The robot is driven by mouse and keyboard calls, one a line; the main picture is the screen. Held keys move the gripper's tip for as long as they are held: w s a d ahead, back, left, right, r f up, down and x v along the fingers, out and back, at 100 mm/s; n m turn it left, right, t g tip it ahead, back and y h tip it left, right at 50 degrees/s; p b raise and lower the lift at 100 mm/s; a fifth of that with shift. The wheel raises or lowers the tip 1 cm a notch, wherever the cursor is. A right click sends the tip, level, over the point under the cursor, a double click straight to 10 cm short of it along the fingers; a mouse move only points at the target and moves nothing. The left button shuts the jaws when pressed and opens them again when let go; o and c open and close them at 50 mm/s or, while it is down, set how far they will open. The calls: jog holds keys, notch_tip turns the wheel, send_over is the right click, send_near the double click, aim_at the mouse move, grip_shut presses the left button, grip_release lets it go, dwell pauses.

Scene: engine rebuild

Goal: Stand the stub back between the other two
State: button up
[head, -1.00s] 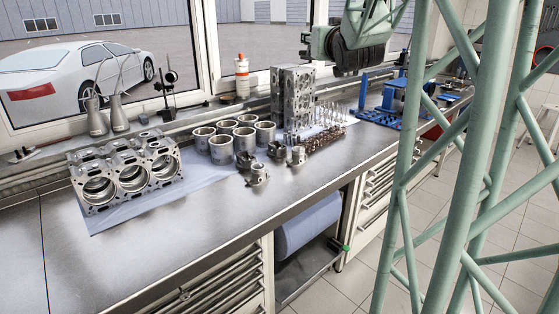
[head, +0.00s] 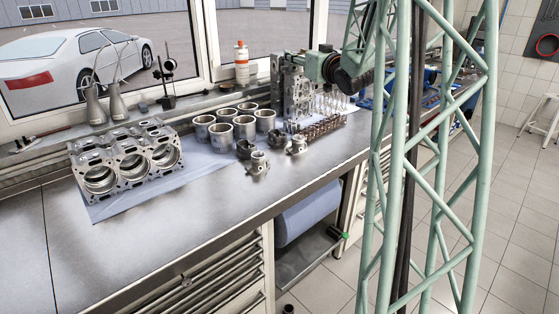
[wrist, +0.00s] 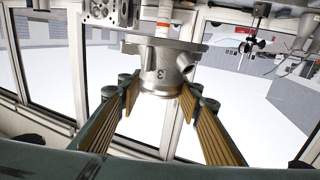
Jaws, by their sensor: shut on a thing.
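My gripper (wrist: 158,112) shows in the wrist view, its two fingers shut on a grey metal stub (wrist: 165,62) marked 3. The picture is upside down, so the stub's wide flange, at the picture's top, is its lower end. A round side opening shows at its right. In the head view the held stub and my gripper cannot be made out. Two light grey stubs, a nearer left one (head: 258,164) and a right one (head: 297,145), stand on the bench with a gap between them.
Dark parts (head: 245,150) stand just behind the stubs. Several cylinder liners (head: 222,137), an engine block (head: 125,160) and a tall cylinder head (head: 290,90) stand around them. The bench's front strip (head: 200,215) is clear. A bottle (head: 241,65) stands by the window.

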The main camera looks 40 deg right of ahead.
jog(key=w+a+f+n+y, duration=0.1)
jog(key=f+n+y, duration=0.1)
jog(key=f, duration=0.6)
jog(key=w+a+f+n+y, duration=0.2)
jog(key=f+y, duration=0.2)
jog(key=f, duration=0.5)
jog(key=w+a+f+n+y+p, duration=0.1)
jog(key=f+y, duration=0.3)
jog(key=f, duration=0.5)
jog(key=shift+w+a+n, duration=0.35)
jog(key=shift+n, duration=0.35)
jog(key=shift+f, duration=0.15)
notch_tip(320, 180, down, 6)
jog(key=b, duration=0.1)
jog(key=shift+f+b, duration=0.35)
jog(key=shift+f, duration=1.5)
